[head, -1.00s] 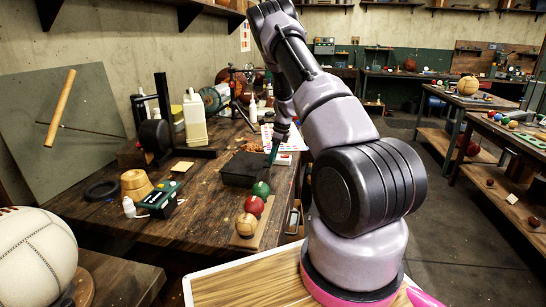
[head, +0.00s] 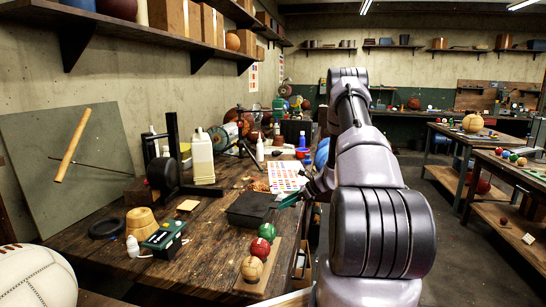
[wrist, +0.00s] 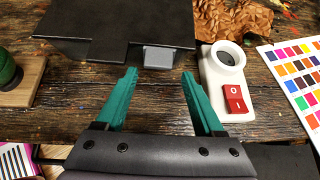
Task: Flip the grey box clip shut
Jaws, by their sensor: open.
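The dark box (head: 250,207) sits on the wooden workbench; its lid looks down. In the wrist view the box (wrist: 150,22) fills the top, with a dark tab (wrist: 107,51) hanging at its near edge. The grey clip (wrist: 172,58) juts out from that edge, right of the tab, pointing towards me; its hinge is not clear. My gripper (wrist: 158,74) has teal fingers, apart and empty, just short of the clip. In the head view my gripper (head: 288,201) is at the box's right side, and the clip is hidden.
A white fixture with a red switch (wrist: 235,98) stands close right of the fingers. Leather balls (head: 258,249) on a wooden stand are near the box; the green one (wrist: 8,68) shows left.

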